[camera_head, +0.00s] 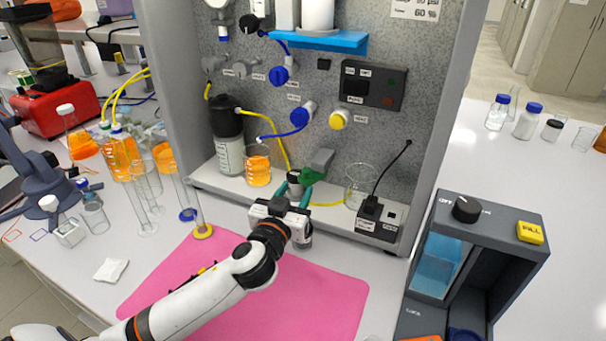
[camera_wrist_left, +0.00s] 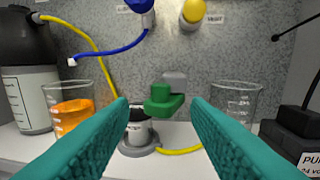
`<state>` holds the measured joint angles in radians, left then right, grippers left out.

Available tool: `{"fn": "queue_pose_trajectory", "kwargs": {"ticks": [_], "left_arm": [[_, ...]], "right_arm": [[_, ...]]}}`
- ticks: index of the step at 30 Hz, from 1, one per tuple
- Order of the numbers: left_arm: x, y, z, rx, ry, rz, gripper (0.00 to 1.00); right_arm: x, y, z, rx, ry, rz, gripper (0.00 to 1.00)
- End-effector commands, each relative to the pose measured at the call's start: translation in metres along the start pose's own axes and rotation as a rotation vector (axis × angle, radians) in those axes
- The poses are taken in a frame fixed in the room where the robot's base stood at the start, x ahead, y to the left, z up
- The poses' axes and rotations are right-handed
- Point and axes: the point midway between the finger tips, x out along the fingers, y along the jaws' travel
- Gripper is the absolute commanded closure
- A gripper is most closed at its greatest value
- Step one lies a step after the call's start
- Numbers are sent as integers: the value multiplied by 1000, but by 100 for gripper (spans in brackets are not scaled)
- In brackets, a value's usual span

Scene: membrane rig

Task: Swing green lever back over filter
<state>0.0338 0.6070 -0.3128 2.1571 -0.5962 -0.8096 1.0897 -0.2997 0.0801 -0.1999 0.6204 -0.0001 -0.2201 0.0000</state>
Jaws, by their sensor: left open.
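The green lever (camera_head: 309,176) sticks out beside the small filter holder (camera_head: 294,186) on the rig's shelf. A grey piece (camera_head: 322,160) stands behind the lever. In the left wrist view the green lever (camera_wrist_left: 162,99) lies between my open fingers, farther off, above and right of the filter holder (camera_wrist_left: 139,134). My left gripper (camera_head: 292,190) is open, with teal fingers on both sides of the holder in the head view. The wrist view shows the fingers (camera_wrist_left: 160,125) with nothing between them in contact. My right gripper is not in view.
A beaker of orange liquid (camera_head: 258,168) stands left of the holder and an empty beaker (camera_head: 360,182) right of it. A yellow tube (camera_wrist_left: 181,150) runs along the shelf. A black pump switch box (camera_head: 380,215) is at the right.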

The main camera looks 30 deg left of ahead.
Motion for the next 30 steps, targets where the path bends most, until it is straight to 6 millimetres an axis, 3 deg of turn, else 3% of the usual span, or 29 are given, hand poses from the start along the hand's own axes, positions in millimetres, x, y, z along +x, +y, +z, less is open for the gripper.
{"fn": "queue_pose_trajectory", "kwargs": {"ticks": [3, 9, 22, 30], "left_arm": [[25, 0, 3, 2, -2, 1, 57], [51, 0, 1, 2, -1, 0, 57], [60, 0, 0, 1, -1, -2, 57], [59, 0, 0, 1, -1, -1, 100]], "right_arm": [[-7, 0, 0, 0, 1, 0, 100], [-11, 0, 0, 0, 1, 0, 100], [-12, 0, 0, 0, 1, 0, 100], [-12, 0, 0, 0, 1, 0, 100]]}}
